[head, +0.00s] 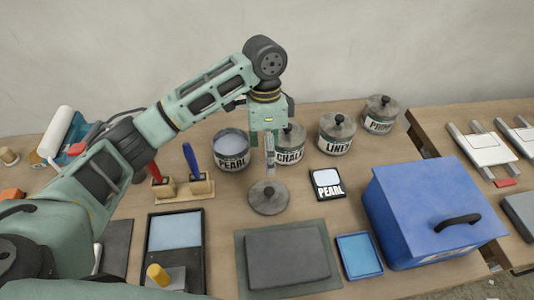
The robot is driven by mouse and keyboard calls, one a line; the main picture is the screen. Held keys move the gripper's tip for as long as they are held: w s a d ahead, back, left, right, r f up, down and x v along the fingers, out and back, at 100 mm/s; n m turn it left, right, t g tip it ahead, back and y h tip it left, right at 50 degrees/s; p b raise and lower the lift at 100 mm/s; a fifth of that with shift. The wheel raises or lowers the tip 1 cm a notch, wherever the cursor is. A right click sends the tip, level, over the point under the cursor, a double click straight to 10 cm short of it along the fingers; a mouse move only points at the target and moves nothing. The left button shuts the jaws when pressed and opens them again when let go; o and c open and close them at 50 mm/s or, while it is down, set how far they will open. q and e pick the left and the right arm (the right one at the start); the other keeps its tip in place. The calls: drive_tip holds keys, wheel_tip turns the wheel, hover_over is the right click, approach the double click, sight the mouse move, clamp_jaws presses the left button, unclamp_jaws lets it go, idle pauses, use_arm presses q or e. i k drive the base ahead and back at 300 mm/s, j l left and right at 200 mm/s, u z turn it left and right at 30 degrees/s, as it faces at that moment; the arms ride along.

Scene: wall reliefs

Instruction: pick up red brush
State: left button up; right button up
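The red brush (154,171) stands upright with its handle up in a wooden holder (180,191), left of a blue brush (191,160). My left arm reaches in from the left and passes just behind and above the brushes. My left gripper (270,172) points down over a round grey lid with a knob (268,199), to the right of the red brush and away from it. Its fingers are seen edge-on, so their opening is unclear. I cannot tell whether they touch the knob. My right gripper is out of view.
An open PEARL can (231,150) stands behind the brushes. Lidded CHALK (290,146), LINEN (337,134) and another can (380,115) line the back.

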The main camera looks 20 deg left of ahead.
sight(152, 167)
drive_tip(key=k, duration=2)
